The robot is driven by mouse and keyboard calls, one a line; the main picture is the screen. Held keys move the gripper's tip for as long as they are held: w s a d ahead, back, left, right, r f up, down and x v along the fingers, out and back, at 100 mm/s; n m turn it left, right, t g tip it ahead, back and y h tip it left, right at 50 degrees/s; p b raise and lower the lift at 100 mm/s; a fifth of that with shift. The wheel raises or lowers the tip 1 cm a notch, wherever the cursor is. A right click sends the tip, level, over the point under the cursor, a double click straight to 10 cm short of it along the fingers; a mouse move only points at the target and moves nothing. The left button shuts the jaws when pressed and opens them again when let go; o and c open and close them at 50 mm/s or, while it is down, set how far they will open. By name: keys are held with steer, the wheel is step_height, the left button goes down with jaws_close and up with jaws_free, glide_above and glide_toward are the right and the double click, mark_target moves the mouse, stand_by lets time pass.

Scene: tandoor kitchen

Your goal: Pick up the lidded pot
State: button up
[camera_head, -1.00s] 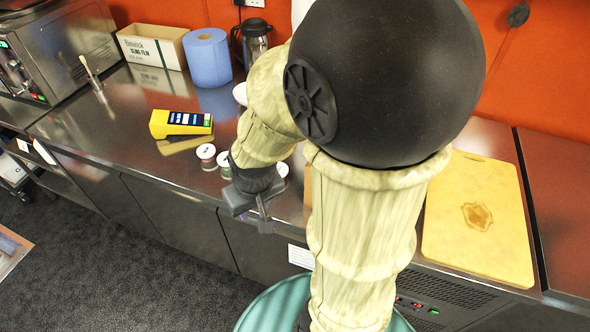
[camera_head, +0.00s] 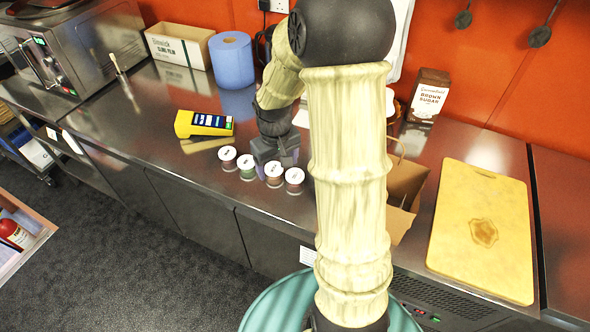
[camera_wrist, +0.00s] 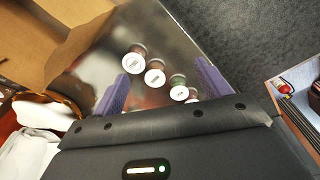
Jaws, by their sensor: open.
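Several small clear pots with white lids stand in a slanting row on the steel counter, with dark or green contents. In the head view the leftmost lidded pot (camera_head: 228,158) is followed by a green one (camera_head: 246,168), a third (camera_head: 274,175) and a fourth (camera_head: 294,181). I cannot tell which one the task means. My gripper (camera_head: 275,152) is just behind the row in the head view. In the wrist view my gripper (camera_wrist: 163,80) is open and empty, its purple fingers apart, with the pots (camera_wrist: 154,73) showing between and beyond them.
A yellow card reader (camera_head: 204,124) lies left of the pots; a blue paper roll (camera_head: 232,60) stands behind. Right of my arm are a cardboard bag (camera_head: 405,190), a brown sugar packet (camera_head: 428,95) and a chopping board (camera_head: 480,230). The counter's front edge (camera_head: 200,187) is close to the pots.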

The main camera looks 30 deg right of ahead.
steer(key=w+d+p, duration=0.4)
steer(key=w+d, duration=0.2)
steer(key=d, duration=0.3)
steer(key=shift+w+f+g, duration=0.2)
steer(key=shift+w+g, duration=0.15)
steer(key=shift+g, duration=0.05)
steer(key=shift+d+f, duration=0.1)
steer(key=p, duration=0.4)
glide_above(295, 175)
steer(key=f, duration=1.2)
steer(key=shift+s+d, duration=0.15)
steer(key=shift+s, duration=0.1)
steer(key=shift+f, duration=0.1)
steer(key=shift+w+f+p, duration=0.1)
steer(key=shift+f+p, duration=0.45)
steer(key=shift+w+f+p, duration=0.15)
steer(key=shift+f+p, duration=0.3)
steer(key=shift+f, duration=0.55)
steer(key=shift+w+f+p, duration=0.1)
steer(key=shift+f+p, duration=0.3)
steer(key=shift+f, duration=0.6)
